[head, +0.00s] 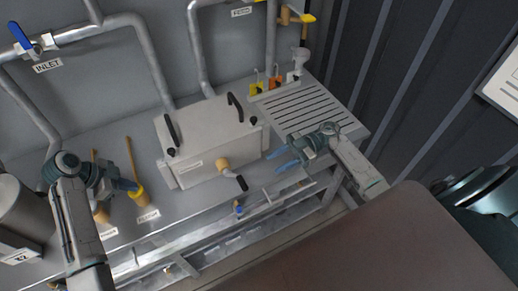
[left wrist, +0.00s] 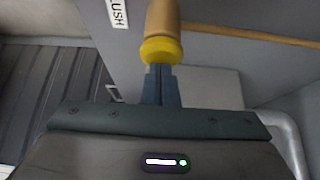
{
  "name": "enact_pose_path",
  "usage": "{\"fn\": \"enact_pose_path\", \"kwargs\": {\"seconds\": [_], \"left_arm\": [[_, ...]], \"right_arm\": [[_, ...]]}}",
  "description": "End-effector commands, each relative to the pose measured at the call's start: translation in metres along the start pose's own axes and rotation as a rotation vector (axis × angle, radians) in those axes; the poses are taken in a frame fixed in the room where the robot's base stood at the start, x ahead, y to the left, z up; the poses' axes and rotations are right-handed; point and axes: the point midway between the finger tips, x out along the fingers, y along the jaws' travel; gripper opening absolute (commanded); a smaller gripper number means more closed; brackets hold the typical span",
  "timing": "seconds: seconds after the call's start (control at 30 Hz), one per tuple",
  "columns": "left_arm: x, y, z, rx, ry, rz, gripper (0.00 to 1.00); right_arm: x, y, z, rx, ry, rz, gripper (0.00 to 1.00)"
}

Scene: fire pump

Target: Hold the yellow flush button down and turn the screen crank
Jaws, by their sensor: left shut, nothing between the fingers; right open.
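The yellow flush button (head: 138,193) caps a tan cylinder on the bench at the left. It also shows in the left wrist view (left wrist: 161,50), beside a partly seen label ending in "USH". My left gripper (head: 131,186) is shut and empty, its fingertips at the yellow cap; they appear to touch it, but how far it is pressed I cannot tell. The screen crank (head: 232,176) sticks out from a brass hub on the front of the grey box, its dark handle pointing down to the right. My right gripper (head: 282,161) is open and empty, right of the crank and apart from it.
The grey box (head: 207,135) has two black handles on its lid. A slotted drain board (head: 301,108) lies at its right. A second tan cylinder (head: 101,213) stands left of the button. A metal drum (head: 22,215) is at the far left. Pipes run along the back wall.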

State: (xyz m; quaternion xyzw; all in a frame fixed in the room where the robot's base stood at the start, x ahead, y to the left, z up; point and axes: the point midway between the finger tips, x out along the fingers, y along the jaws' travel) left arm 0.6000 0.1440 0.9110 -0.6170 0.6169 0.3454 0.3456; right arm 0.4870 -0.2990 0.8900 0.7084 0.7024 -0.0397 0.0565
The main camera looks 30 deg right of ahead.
Motion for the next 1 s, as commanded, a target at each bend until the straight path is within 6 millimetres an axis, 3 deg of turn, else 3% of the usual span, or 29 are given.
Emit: {"fn": "enact_pose_path", "kwargs": {"seconds": [0.17, 0.47, 0.8, 1.0], "left_arm": [[0.001, 0.000, 0.001, -0.001, -0.001, 0.001, 0.00], [0.001, 0.000, 0.001, -0.001, -0.001, 0.001, 0.00], [0.001, 0.001, 0.001, -0.001, -0.001, 0.002, 0.00], [0.001, 0.001, 0.001, -0.001, -0.001, 0.002, 0.00]], "right_arm": [[0.006, -0.005, 0.003, -0.163, -0.015, 0.081, 0.41], [0.030, -0.026, 0.012, -0.665, -0.109, 0.309, 0.41], [0.046, -0.062, 0.017, -1.171, -0.362, 0.508, 0.41], [0.047, -0.079, 0.017, -1.374, -0.534, 0.560, 0.41]]}}
